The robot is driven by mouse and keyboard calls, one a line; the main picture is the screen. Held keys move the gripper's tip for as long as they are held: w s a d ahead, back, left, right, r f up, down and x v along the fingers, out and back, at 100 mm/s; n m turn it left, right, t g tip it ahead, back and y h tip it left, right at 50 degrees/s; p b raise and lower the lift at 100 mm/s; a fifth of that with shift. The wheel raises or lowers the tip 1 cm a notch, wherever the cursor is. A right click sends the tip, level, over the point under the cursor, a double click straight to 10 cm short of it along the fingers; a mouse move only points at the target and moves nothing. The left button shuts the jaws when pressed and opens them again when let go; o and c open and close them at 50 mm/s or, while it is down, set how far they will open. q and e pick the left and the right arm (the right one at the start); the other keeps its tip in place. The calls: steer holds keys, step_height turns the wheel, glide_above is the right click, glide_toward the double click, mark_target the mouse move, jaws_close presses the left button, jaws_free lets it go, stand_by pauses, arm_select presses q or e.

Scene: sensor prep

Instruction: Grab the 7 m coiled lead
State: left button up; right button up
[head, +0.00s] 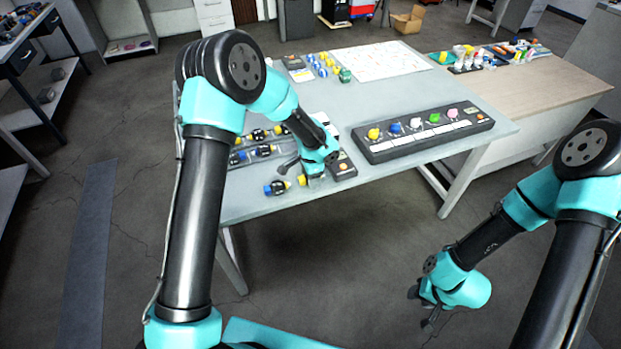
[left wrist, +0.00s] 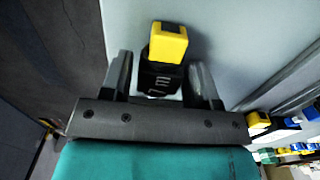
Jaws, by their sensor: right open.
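My left gripper (head: 300,177) is low over the near part of the grey table. In the left wrist view, the left gripper (left wrist: 163,85) has its two fingers on either side of a black piece with a yellow end (left wrist: 168,42). Pale marks on its black body are too blurred to read. I cannot tell whether the fingers press on it. In the head view, a black piece with blue and yellow ends (head: 277,188) lies beside this gripper. I cannot tell which piece is the 7 m lead. My right gripper (head: 431,312) is open and empty, off the table at lower right.
Several similar black pieces (head: 258,135) lie in rows behind my left gripper, partly hidden by my arm. A dark rack with coloured knobs (head: 422,131) stands to the right. A white sheet (head: 372,61) lies at the back. The table's front right is clear.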

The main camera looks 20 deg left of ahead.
arm_select(q)
steer(key=c, duration=0.7)
steer(key=shift+r, duration=0.95)
steer(key=shift+s+r, duration=0.1)
steer(key=shift+r, duration=0.85)
steer(key=s+d, duration=0.1)
steer(key=s, duration=0.4)
steer(key=s+d, duration=0.2)
steer(key=s, duration=0.3)
steer(key=s+d+r, duration=0.1)
steer(key=s, duration=0.4)
steer(key=shift+s+d+r, duration=0.1)
steer(key=shift+d, duration=0.05)
